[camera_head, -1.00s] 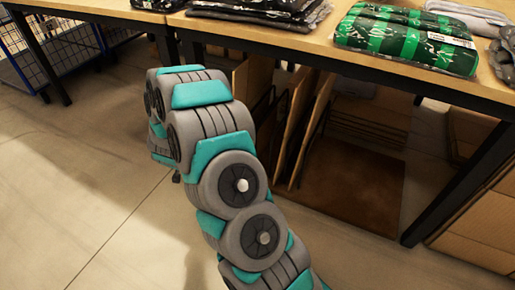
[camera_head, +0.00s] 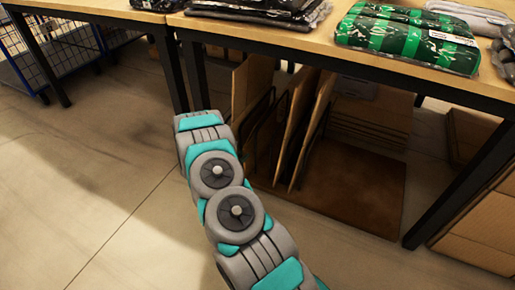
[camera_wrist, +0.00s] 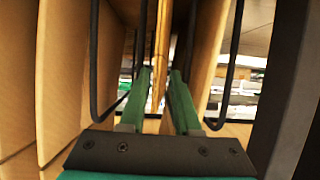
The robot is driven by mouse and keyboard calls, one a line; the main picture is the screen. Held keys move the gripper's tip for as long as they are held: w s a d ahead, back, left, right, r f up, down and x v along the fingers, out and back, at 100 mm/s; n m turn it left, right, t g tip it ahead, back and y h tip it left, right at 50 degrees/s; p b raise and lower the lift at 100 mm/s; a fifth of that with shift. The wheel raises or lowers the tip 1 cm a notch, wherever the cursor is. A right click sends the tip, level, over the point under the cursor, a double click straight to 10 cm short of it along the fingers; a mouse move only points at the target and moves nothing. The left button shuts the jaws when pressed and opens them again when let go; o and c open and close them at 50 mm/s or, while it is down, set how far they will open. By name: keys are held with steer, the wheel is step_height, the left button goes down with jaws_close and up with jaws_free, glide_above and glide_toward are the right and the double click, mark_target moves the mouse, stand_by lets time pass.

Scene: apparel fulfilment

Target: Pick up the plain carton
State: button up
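Flat brown cartons stand on edge in a black wire rack under the table; one upright carton (camera_head: 297,125) leans between the wires in the head view. I cannot tell which is the plain carton. In the wrist view my gripper (camera_wrist: 160,72) has two green fingers apart. The thin edge of an upright carton (camera_wrist: 159,45) lies in line with the gap between them, with space visible on both sides. Other carton panels (camera_wrist: 65,70) stand to the left and a tan panel (camera_wrist: 208,55) to the right. The gripper is hidden in the head view.
The wooden table (camera_head: 290,33) carries green-black packaged garments (camera_head: 405,38) and dark folded packs (camera_head: 262,10). Black table legs (camera_head: 460,185) and rack wires (camera_wrist: 95,60) stand close by. Stacked cartons (camera_head: 370,115) lie behind. The floor at left is open.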

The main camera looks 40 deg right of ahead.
mark_target(248, 151)
steer(key=shift+x, duration=3)
steer(key=shift+a+f, duration=0.15)
jaws_close()
